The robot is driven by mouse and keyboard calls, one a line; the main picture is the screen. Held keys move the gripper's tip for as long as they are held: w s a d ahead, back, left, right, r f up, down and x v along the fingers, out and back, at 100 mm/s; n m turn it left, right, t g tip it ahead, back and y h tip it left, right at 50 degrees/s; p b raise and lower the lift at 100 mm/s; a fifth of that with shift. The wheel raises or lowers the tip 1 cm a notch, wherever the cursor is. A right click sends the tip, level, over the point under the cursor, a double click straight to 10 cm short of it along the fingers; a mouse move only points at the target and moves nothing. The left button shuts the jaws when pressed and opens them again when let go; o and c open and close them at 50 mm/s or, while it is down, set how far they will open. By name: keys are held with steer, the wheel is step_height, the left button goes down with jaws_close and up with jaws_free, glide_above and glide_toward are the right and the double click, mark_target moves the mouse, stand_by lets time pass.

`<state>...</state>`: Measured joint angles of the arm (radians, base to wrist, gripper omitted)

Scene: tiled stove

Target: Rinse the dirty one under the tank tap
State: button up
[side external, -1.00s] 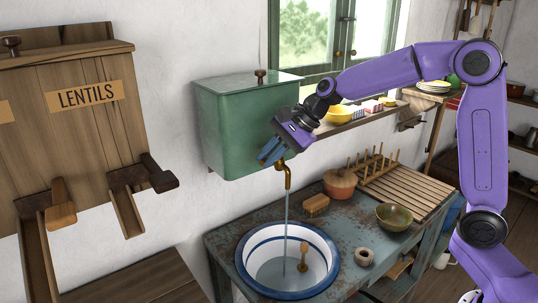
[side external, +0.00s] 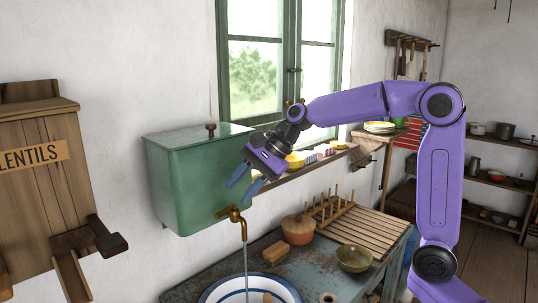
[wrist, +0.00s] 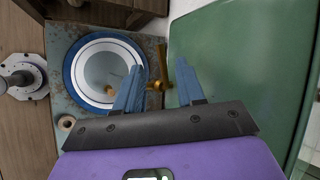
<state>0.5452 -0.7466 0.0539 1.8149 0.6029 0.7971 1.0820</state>
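The green tank (side external: 185,185) hangs on the wall with a brass tap (side external: 236,220) at its lower front. A thin stream of water (side external: 246,265) runs from the tap into the white, blue-rimmed basin (side external: 215,294). My gripper (side external: 240,191) is open and empty, just above the tap. In the wrist view the brass tap (wrist: 161,66) shows between my spread blue fingers, with no clear contact. An olive-brown bowl (side external: 354,258) stands upright on the counter, right of the basin. A wooden-handled item (wrist: 110,89) is in the basin. I cannot tell which item is dirty.
A brush (side external: 298,231), a round wooden pot (side external: 298,226) and a slatted rack with pegs (side external: 352,228) stand along the back of the counter (side external: 285,268). A small ring-shaped item (side external: 328,298) is near the front. A shelf with yellow bowls (side external: 295,160) runs under the window.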

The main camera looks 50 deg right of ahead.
steer(key=v, duration=1)
steer(key=shift+r, duration=0.15)
steer(key=shift+s+d, duration=0.1)
steer(key=s+a+f+n+g+h, duration=0.2)
steer(key=s+f+n, duration=0.6)
steer(key=s, duration=0.3)
steer(key=s+a+f+n+g+h, duration=0.2)
steer(key=s+a+f+n+g, duration=0.1)
steer(key=s+f+n, duration=0.5)
steer(key=s+n, duration=0.2)
steer(key=shift+s+f+n, duration=0.25)
steer(key=shift+s+n, duration=0.05)
steer(key=shift+s, duration=0.1)
steer(key=s+d+f+n, duration=0.1)
steer(key=s+n, duration=0.1)
steer(key=s+d+f+n+h, duration=0.1)
steer(key=s+f+n, duration=0.1)
steer(key=n, duration=0.1)
steer(key=s+d+f+n, duration=0.1)
steer(key=s+n, duration=0.1)
steer(key=s, duration=0.1)
steer(key=shift+s+d+f+n+h, duration=0.1)
steer(key=shift+d+f+n+h, duration=0.15)
steer(key=shift+f+n+h, duration=0.15)
steer(key=shift+c, duration=0.3)
